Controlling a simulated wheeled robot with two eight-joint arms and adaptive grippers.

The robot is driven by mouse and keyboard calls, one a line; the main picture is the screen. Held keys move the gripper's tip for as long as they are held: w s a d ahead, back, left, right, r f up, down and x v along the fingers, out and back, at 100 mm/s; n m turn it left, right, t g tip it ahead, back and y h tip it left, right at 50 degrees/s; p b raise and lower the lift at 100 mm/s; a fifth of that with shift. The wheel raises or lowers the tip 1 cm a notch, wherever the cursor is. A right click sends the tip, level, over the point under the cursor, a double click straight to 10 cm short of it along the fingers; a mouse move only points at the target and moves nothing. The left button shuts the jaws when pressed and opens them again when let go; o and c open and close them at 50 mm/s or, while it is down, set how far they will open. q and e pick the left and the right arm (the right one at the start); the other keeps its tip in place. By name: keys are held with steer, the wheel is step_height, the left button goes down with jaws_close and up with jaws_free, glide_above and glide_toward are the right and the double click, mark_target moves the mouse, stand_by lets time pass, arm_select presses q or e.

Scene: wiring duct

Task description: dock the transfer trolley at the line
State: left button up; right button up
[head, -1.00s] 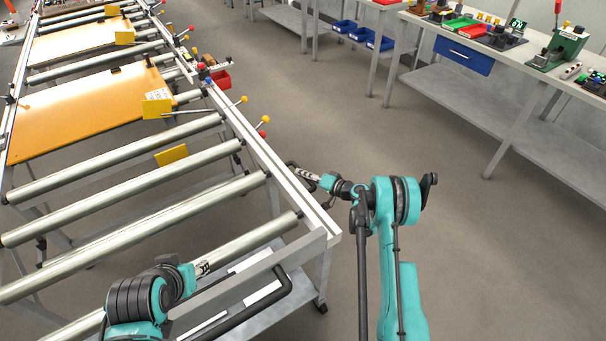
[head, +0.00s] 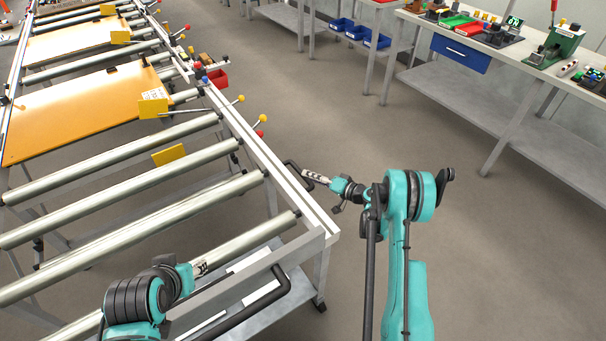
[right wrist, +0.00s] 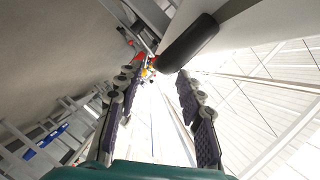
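The transfer trolley (head: 222,182), a frame with bare steel rollers and a pale side rail, fills the lower left of the head view. Its far end lies close to the roller line (head: 97,72); I cannot tell whether they touch. My right gripper (head: 306,174) is open beside a black handle (head: 291,165) on the trolley's right side. In the right wrist view the handle (right wrist: 188,43) lies just beyond the open fingertips, not clasped. My left gripper (head: 201,267) is at the trolley's near end, by a black bar handle (head: 262,305); its fingertips are mostly hidden.
Orange panels (head: 75,112) with yellow tags lie on the line's rollers. A red bin (head: 218,79) hangs at its right side. A workbench (head: 480,47) with a blue drawer (head: 461,54) stands at the right. The grey floor (head: 400,150) between is clear.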

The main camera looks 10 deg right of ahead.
steer(key=v, duration=0.6)
steer(key=shift+s+d, duration=0.1)
steer(key=shift+d, duration=0.05)
steer(key=s+a+r+g+h, duration=0.1)
steer(key=s+a+r, duration=0.15)
steer(key=r, duration=0.25)
steer(key=s+a+r+n+g+h, duration=0.1)
steer(key=s+a+r+g+h, duration=0.1)
steer(key=s+r, duration=0.3)
steer(key=s+a+r+g+h, duration=0.1)
steer(key=s+a+r, duration=0.15)
steer(key=r, duration=0.35)
steer(key=s+r+n+h, duration=0.1)
steer(key=s+h, duration=0.2)
steer(key=s, duration=0.8)
steer(key=s+d+r+n+h, duration=0.1)
steer(key=s+r+h, duration=0.1)
steer(key=s, duration=1)
steer(key=shift+s+d+g+h, duration=0.25)
steer(key=shift+s+g+h, duration=0.1)
steer(key=shift+h, duration=0.25)
